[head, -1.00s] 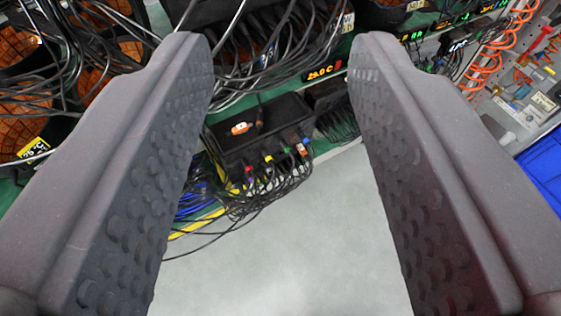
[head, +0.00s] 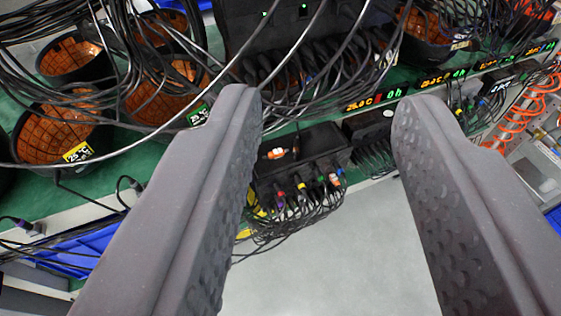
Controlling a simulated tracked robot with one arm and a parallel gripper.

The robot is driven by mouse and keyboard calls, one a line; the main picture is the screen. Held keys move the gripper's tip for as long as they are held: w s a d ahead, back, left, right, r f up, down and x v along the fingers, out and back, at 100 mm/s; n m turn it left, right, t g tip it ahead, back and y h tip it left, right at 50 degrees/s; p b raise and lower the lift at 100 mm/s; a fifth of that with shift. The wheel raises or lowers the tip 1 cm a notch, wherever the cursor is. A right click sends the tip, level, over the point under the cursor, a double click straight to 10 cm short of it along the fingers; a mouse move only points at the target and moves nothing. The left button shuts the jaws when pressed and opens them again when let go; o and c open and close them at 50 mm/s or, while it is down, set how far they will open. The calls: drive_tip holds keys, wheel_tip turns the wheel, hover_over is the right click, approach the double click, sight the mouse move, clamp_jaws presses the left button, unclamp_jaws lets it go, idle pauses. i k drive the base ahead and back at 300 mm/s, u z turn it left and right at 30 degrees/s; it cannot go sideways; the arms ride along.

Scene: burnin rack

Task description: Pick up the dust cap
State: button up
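My gripper (head: 326,108) is open, its two dark grey fingers framing the middle of the view with nothing between them. Between and beyond the fingertips a black box (head: 318,141) stands at the front of the green bench, with coloured plugs along its front face. A small orange-and-white piece (head: 276,153) lies on top of the box, close to the left finger, beside a thin black upright part. I cannot tell whether this piece is the dust cap; no other cap shows clearly. The left finger hides the box's left end.
Black cables loop across the upper left above orange-lined black bowls (head: 55,133). A larger black unit (head: 290,35) with hanging cables stands behind the box. Orange coiled hoses (head: 510,112) hang at right. The pale floor (head: 345,260) below is clear.

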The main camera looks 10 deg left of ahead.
sight(278, 153)
drive_tip(key=u, duration=0.1)
drive_tip(key=k, duration=1.25)
drive_tip(key=u, duration=0.65)
drive_tip(key=i, duration=1.45)
drive_tip(key=z, duration=0.55)
